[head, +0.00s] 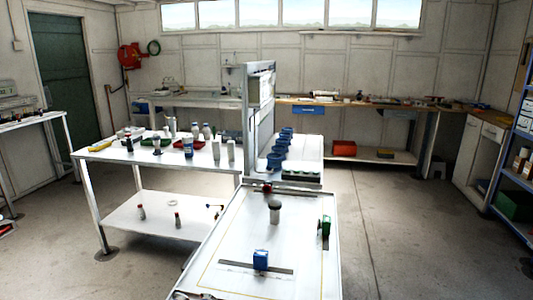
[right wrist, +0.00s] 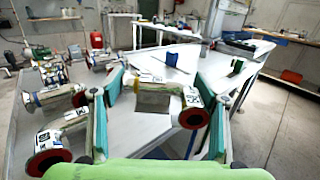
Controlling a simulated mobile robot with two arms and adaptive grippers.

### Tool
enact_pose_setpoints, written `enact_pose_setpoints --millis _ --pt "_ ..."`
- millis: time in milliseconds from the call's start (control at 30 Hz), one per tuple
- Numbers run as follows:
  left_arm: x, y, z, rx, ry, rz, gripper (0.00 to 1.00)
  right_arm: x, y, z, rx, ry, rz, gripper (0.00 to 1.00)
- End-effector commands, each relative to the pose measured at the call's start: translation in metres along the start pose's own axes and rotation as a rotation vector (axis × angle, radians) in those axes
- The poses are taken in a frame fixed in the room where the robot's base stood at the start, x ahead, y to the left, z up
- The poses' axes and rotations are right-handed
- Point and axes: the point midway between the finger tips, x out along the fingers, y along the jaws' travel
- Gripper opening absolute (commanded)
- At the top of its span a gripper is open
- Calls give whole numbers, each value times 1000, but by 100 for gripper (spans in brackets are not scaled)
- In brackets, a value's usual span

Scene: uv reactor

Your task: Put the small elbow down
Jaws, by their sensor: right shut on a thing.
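My right gripper (right wrist: 160,100) shows in the right wrist view, its teal-padded fingers on either side of a small elbow (right wrist: 154,98). It is shut on this elbow, a pale pipe piece with a white label and a dark red flange at its right end. The white table top lies behind and below it; I cannot tell whether the elbow touches it. Neither gripper shows in the head view, and my left gripper is in no view.
Two similar red-flanged pipe pieces (right wrist: 52,100) and (right wrist: 62,136) lie close on the left. In the head view, the front table (head: 222,248) holds a blue block (head: 260,260), a grey-capped cylinder (head: 275,213) and a green item (head: 326,227). Bare table surface lies between them.

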Motion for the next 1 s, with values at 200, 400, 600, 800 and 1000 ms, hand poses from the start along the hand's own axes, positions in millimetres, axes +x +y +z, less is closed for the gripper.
enact_pose_setpoints --millis 200,400,600,800,1000 --pt "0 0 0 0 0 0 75 -1 8 -6 -6 -8 -160 39" --pt "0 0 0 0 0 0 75 -12 12 -8 -9 -7 -319 39" --pt "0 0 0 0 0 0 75 -33 15 -7 -6 3 -482 39" --pt "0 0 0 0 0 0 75 -54 16 -5 -2 18 -604 39" --pt "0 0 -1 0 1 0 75 -63 16 -4 -2 25 -653 39"
